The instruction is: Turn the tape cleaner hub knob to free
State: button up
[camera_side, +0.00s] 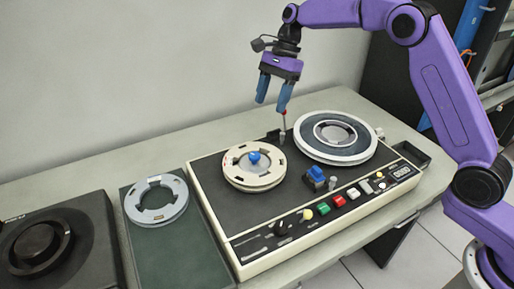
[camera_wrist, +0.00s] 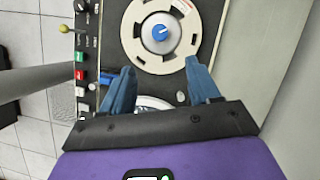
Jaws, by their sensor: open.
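The tape cleaner (camera_side: 240,227) is a cream-edged machine with a dark top on the bench. Its blue hub knob (camera_side: 254,157) sits at the centre of a cream reel (camera_side: 238,176) on the left side of the deck. In the wrist view the knob (camera_wrist: 160,32) shows a pale pointer mark, and the cream reel (camera_wrist: 140,60) surrounds it. My gripper (camera_side: 272,107) is open and empty, above and behind the reel. In the wrist view its blue fingers (camera_wrist: 160,80) are spread apart, with the knob beyond their tips. The knob's labels are not readable.
A second reel (camera_side: 352,146) with a grey hub lies on the right of the deck. A blue block (camera_side: 316,172) and a row of coloured buttons (camera_side: 339,200) are at the front. A loose grey ring (camera_side: 157,212) lies on a green mat (camera_side: 180,262) at left. A thin post (camera_side: 284,122) stands near my gripper.

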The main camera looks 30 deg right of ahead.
aim_at(255, 154)
jog(key=x, duration=1.4)
jog(key=shift+f, duration=0.3)
jog(key=c, duration=1)
